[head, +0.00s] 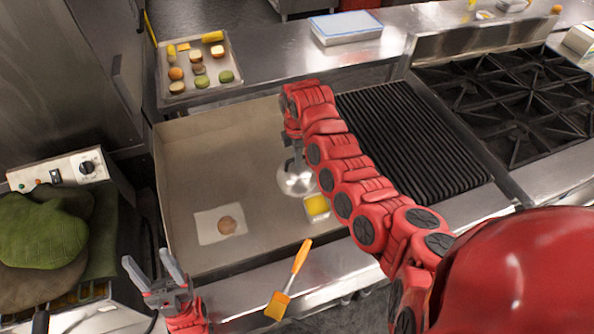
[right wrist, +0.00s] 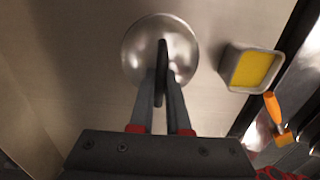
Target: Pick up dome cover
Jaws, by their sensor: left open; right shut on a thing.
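The dome cover (head: 295,182) is a shiny silver dome on the flat griddle (head: 180,240), partly hidden behind my right arm in the head view. In the right wrist view the dome cover (right wrist: 135,52) lies under my right gripper (right wrist: 162,85). The right gripper's fingers are shut on the dark handle on top of the dome. I cannot tell whether the dome touches the griddle. My left gripper (head: 155,272) is open and empty, low at the left, in front of the griddle.
A small dish of yellow stuff (head: 317,206) stands beside the dome. A patty on white paper (head: 222,225) lies on the griddle. An orange-handled brush (head: 290,283) lies at the front edge. A tray of food (head: 230,82) sits behind; a ribbed grill (head: 400,140) is to the right.

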